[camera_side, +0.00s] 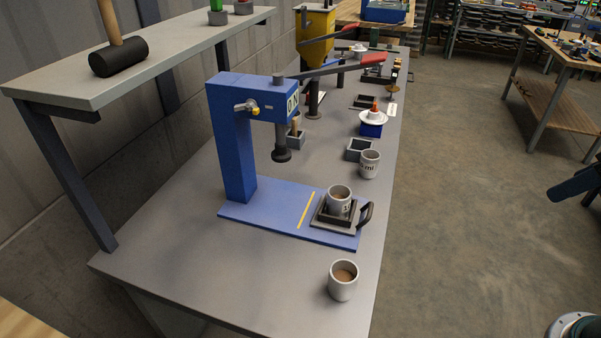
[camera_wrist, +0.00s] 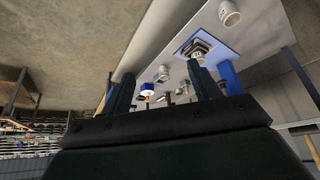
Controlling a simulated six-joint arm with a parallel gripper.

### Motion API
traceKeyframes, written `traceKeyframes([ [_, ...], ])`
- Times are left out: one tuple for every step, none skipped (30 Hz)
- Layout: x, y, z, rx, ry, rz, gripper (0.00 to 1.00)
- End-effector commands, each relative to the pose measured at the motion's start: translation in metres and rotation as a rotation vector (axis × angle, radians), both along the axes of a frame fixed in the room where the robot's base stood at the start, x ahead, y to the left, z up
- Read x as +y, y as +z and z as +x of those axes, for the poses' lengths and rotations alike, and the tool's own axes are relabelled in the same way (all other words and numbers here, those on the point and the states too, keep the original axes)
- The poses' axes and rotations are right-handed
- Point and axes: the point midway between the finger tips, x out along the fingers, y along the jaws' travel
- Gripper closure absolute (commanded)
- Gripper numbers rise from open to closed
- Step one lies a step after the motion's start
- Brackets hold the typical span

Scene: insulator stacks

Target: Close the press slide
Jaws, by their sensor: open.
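The blue press (camera_side: 232,140) stands on the grey bench in the side view, its ram (camera_side: 281,140) raised above the base (camera_side: 265,203). The slide (camera_side: 322,222) is pulled out at the base's right end, past the yellow line. It has a dark curved handle (camera_side: 367,213) on its right and carries a cup (camera_side: 339,200). The slide (camera_wrist: 195,48) also shows in the wrist view, beyond the fingers. My gripper (camera_wrist: 160,72) is open and empty, apart from the press. A dark blue part at the side view's right edge may be its finger.
One mug (camera_side: 343,281) stands in front of the press base, another (camera_side: 369,164) behind it. A grey bin (camera_side: 359,149) and a blue-based insulator stack (camera_side: 372,121) stand farther back. A shelf with a mallet (camera_side: 118,57) overhangs at left.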

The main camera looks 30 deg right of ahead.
Motion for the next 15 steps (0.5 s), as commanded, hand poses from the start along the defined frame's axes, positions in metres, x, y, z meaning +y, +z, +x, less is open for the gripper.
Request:
traceKeyframes([
  [0.0, 0.0, 0.001, 0.001, 0.0, 0.0, 0.49],
  [0.0, 0.0, 0.001, 0.001, 0.0, 0.0, 0.55],
  [0.0, 0.0, 0.003, 0.002, 0.0, 0.001, 0.63],
  [0.0, 0.0, 0.004, 0.003, 0.0, 0.001, 0.69],
  [0.0, -0.001, 0.006, 0.004, 0.002, 0.001, 0.75],
  [0.0, -0.001, 0.009, 0.005, 0.002, 0.002, 0.83],
  [0.001, -0.001, 0.012, 0.006, 0.003, 0.004, 0.88],
  [0.001, -0.002, 0.015, 0.008, 0.005, 0.005, 0.94],
  [0.001, -0.003, 0.02, 0.01, 0.007, 0.007, 1.0],
  [0.001, -0.004, 0.025, 0.012, 0.009, 0.009, 1.0],
  [0.002, -0.005, 0.029, 0.015, 0.009, 0.011, 1.0],
  [0.002, -0.007, 0.036, 0.017, 0.012, 0.015, 1.0],
  [0.002, -0.008, 0.041, 0.019, 0.014, 0.018, 1.0],
  [0.002, -0.009, 0.046, 0.02, 0.016, 0.022, 1.0],
  [0.002, -0.012, 0.054, 0.023, 0.018, 0.028, 1.0],
])
